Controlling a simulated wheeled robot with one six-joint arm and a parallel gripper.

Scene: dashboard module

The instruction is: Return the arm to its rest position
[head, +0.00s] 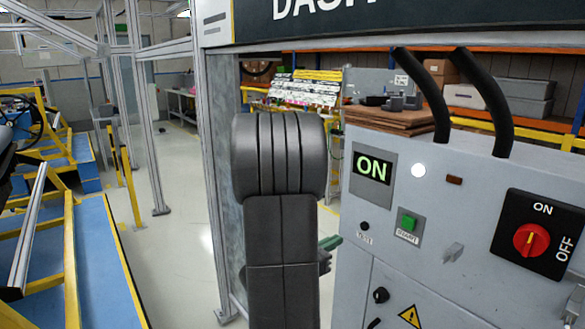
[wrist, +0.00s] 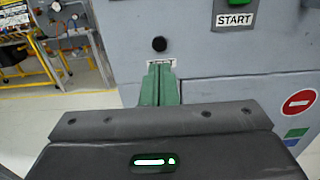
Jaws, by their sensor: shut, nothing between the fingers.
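My gripper (wrist: 160,72) shows in the wrist view as two green fingers held together, with nothing between them. The fingertips are in front of the grey panel, just below a small black button (wrist: 159,44) and its label. I cannot tell whether they touch the panel. In the head view my gripper (head: 333,241) shows only as a green tip to the right of my dark arm, which hides the rest of it. My arm stands upright in the middle of the head view, left of the grey control cabinet (head: 455,190).
The cabinet carries a lit ON display (head: 371,168), a green START button (head: 408,222), a red rotary switch (head: 531,240) and thick black cables (head: 483,95). Metal frame posts (head: 205,150) stand left of my arm. Open floor (head: 180,190) lies further left, with blue and yellow platforms (head: 95,260).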

